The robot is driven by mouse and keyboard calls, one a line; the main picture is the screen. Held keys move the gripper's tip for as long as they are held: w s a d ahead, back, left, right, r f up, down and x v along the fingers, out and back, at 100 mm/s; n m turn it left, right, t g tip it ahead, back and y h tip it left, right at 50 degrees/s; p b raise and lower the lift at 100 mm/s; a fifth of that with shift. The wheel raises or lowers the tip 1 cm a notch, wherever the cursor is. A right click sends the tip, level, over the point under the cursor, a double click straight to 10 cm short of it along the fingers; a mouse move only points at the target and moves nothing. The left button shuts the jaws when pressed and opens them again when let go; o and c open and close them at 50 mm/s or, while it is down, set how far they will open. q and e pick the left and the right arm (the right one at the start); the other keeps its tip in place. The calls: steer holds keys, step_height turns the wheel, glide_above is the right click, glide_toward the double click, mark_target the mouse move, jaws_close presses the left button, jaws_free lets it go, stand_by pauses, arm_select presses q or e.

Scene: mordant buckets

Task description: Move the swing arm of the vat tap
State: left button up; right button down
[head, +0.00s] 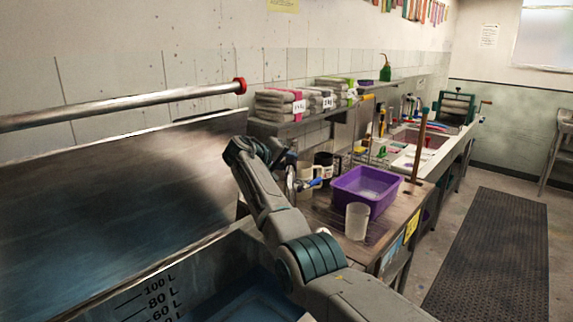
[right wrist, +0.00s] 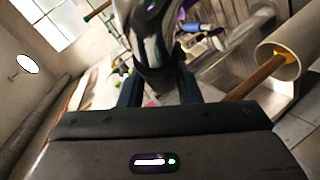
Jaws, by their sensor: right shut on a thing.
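My right arm reaches in from the bottom right of the head view, across the vat's near edge. My right gripper (head: 285,163) is small there and partly hidden by its own wrist, beside a shiny metal piece (head: 291,183). In the right wrist view its two dark fingers (right wrist: 158,88) close around a dark, glossy, curved part (right wrist: 153,38). This looks like the swing arm of the vat tap, but its full shape and mounting are hidden. The vat (head: 150,295), with litre marks and blue liquid, is at the lower left. My left gripper is not in view.
A metal bar with a red end (head: 240,86) runs above the large tilted lid (head: 110,180). A purple basin (head: 366,190), a pale beaker (head: 357,220) and mugs (head: 325,165) stand on the bench right of the gripper. A dark floor mat (head: 490,260) lies at the right.

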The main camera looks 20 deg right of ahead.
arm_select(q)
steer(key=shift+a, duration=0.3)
arm_select(e)
steer(key=shift+a+f, duration=0.1)
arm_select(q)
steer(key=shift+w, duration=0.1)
arm_select(e)
steer(key=c, duration=1.1)
jaws_free()
steer(key=shift+w, duration=0.1)
steer(key=shift+o, duration=0.2)
arm_select(q)
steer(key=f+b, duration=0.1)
steer(key=b, duration=0.1)
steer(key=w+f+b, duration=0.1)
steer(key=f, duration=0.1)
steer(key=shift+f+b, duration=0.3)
steer(key=shift+b, duration=0.1)
arm_select(e)
steer(key=v, duration=1)
steer(key=shift+a, duration=0.35)
steer(key=shift+c, duration=0.2)
